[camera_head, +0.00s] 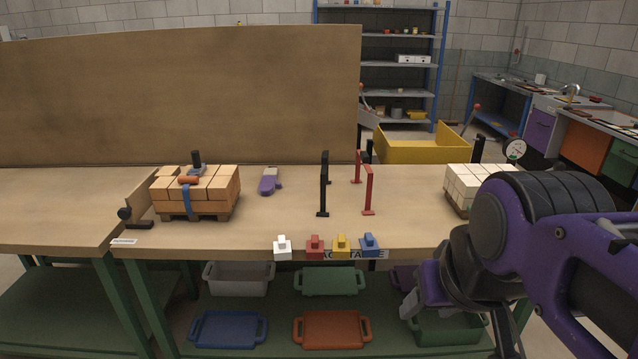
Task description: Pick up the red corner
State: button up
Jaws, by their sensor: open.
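The red corner (315,247) is a small red piece with a raised knob on top. It sits at the front edge of the wooden table (410,225), between a white piece (282,248) and a yellow piece (341,246). A blue piece (369,244) stands to the right of the yellow one. My gripper (408,306) is purple and black, at the lower right, in front of the table and apart from the red corner. It is open and I see nothing in it; my arm hides part of it.
A black frame (323,185) and a red frame (369,190) stand upright behind the pieces. Stacked orange bricks (208,190) are at left, white bricks (470,185) at right. A purple object (268,181) lies mid-table. Trays (332,330) sit on the lower shelf.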

aim_at(314, 250)
jog(key=i+j, duration=0.2)
jog(key=j, duration=0.2)
jog(key=i+j, duration=0.15)
jog(key=j, duration=0.2)
jog(key=i+j+z, duration=0.1)
jog(key=j, duration=0.3)
jog(key=i+j, duration=0.3)
jog(key=j, duration=0.1)
